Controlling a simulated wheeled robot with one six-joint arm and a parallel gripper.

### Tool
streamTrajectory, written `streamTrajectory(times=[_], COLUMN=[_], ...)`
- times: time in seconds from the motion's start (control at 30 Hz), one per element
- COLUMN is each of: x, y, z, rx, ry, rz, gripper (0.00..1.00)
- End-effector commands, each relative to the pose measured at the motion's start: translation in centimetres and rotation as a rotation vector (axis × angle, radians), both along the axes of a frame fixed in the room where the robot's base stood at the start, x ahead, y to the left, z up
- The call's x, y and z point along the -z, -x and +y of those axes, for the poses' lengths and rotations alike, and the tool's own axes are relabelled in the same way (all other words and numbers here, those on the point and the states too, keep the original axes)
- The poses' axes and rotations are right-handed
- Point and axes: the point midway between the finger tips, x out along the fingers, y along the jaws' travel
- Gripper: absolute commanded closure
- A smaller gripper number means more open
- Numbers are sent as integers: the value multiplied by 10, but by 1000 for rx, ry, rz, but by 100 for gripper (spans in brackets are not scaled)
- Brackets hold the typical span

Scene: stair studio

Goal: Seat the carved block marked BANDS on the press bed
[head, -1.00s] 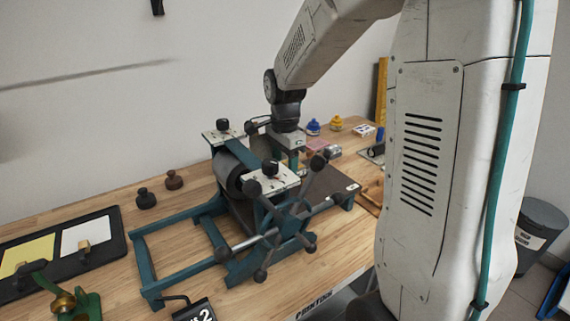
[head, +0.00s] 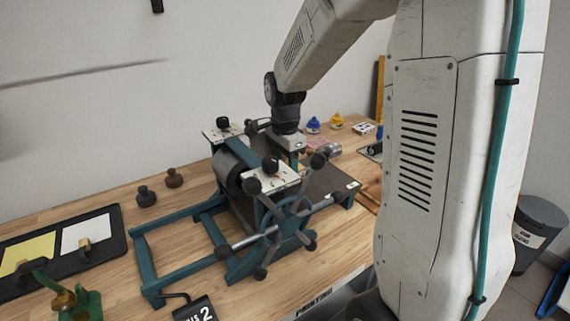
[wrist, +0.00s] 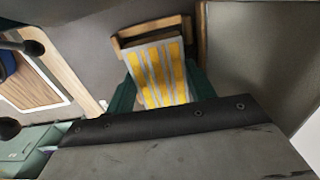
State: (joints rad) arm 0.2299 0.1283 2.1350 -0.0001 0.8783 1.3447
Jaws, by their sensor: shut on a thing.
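The block with yellow and grey bands (wrist: 160,72) is in the wrist view, its striped face towards the camera. My gripper (wrist: 163,94) is shut on it, with a teal finger at each side. A wooden edge piece (wrist: 150,31) runs along the block's far end and left corner; I cannot tell whether they touch. The grey press bed (wrist: 245,60) lies around it. In the head view my gripper (head: 293,158) is low behind the press (head: 285,222), over the bed (head: 328,181). The block is hidden there, and I cannot tell whether it rests on the bed.
The press roller (head: 234,164) and its spoked handwheel stand in front of my gripper. Blue (head: 313,124) and yellow (head: 337,120) pots stand at the back.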

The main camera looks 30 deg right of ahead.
Motion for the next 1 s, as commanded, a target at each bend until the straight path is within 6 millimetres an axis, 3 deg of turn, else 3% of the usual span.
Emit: streamTrajectory(times=[1.0], x=[13], y=[0], z=[0], rx=[0], ry=[0], rz=[0], gripper=[70])
